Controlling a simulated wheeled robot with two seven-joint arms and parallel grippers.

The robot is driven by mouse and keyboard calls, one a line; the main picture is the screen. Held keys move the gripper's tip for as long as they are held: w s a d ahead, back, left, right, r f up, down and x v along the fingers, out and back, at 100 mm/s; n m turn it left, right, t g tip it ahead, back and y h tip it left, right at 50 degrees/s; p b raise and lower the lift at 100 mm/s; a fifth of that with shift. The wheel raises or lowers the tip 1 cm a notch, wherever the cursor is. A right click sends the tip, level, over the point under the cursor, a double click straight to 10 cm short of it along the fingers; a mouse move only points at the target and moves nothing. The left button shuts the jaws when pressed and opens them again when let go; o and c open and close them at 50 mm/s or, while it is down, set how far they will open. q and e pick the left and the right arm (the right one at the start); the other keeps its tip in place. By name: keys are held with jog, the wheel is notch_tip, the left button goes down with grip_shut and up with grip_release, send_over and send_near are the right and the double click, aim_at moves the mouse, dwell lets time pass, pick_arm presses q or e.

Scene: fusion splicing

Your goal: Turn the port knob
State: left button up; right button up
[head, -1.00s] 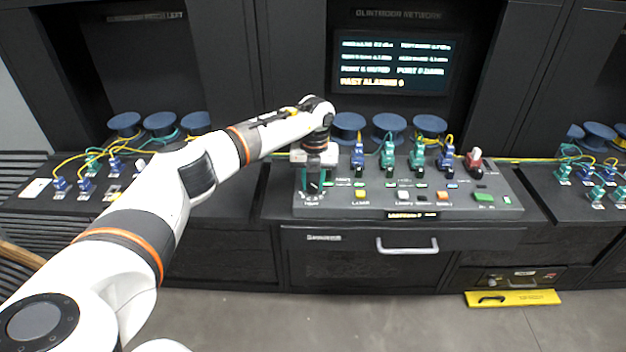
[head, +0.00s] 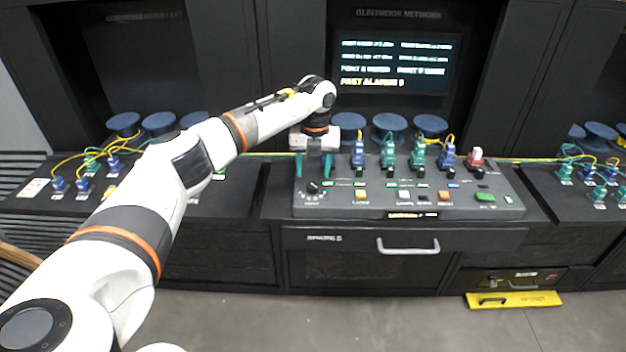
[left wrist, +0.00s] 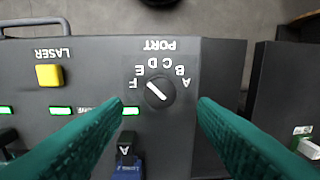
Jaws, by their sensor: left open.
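The port knob (left wrist: 157,93) is a round black dial with a white line, under the word PORT and an arc of letters A to F. Its line runs from upper left, near E and F, to lower right. In the head view the knob (head: 312,188) sits at the left end of the sloping console. My left gripper (head: 313,166) is open, with its green fingers above and behind the knob. In the left wrist view the fingers (left wrist: 160,104) stand on either side of the knob, apart from it. My right gripper is not in view.
The grey console (head: 340,207) carries a yellow LASER button (left wrist: 49,75), other buttons, and a row of blue and green connectors (head: 388,153) to the right. A red-and-white part (head: 475,158) stands farther right. A lit screen (head: 392,63) is behind.

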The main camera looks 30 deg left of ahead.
aim_at(314, 184)
pick_arm(q)
notch_tip(314, 184, up, 8)
jog(key=b, duration=0.1)
jog(key=shift+d, duration=0.1)
dwell(0.4)
